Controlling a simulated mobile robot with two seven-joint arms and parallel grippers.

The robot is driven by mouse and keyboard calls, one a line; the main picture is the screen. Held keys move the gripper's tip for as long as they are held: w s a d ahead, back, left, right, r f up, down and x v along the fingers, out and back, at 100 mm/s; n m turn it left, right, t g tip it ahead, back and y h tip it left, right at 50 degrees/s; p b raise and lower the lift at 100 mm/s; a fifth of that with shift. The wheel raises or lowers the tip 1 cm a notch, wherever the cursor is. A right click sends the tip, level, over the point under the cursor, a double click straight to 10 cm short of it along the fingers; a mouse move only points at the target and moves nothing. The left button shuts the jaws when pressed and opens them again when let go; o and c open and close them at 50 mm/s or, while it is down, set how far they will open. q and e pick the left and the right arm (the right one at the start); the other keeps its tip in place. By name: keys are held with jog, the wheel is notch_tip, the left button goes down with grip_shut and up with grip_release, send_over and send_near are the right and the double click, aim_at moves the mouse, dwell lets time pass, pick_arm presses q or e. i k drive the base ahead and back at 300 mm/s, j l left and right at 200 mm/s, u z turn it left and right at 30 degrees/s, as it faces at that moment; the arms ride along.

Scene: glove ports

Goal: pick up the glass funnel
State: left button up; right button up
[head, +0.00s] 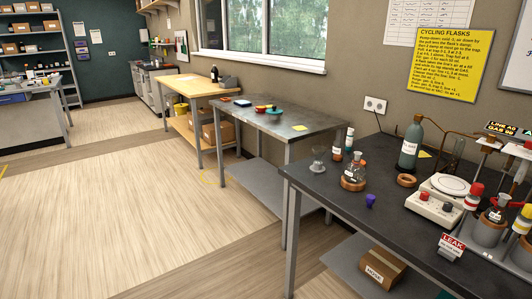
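A small clear glass piece (318,160), which looks like the glass funnel, stands near the far left edge of the dark bench (336,184). It is small and pale, so its exact shape is hard to tell. Neither of my grippers shows in the head view.
A flask in a cork ring (353,172), small bottles (338,144), a purple item (371,200), an empty ring (406,181) and a tall green bottle (410,145) stand nearby. A hotplate (445,192) and racked flasks crowd the right. The floor at left is clear.

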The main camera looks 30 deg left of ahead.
aim_at(318, 158)
jog(key=u, duration=0.45)
jog(key=i+j, duration=0.3)
jog(key=i+j+z, duration=0.1)
jog(key=i+j, duration=0.15)
jog(key=j, duration=0.25)
jog(key=i+j, duration=0.25)
jog(key=j, duration=0.15)
jog(key=i+j+z, duration=0.1)
jog(key=i+j, duration=0.2)
jog(key=j, duration=0.1)
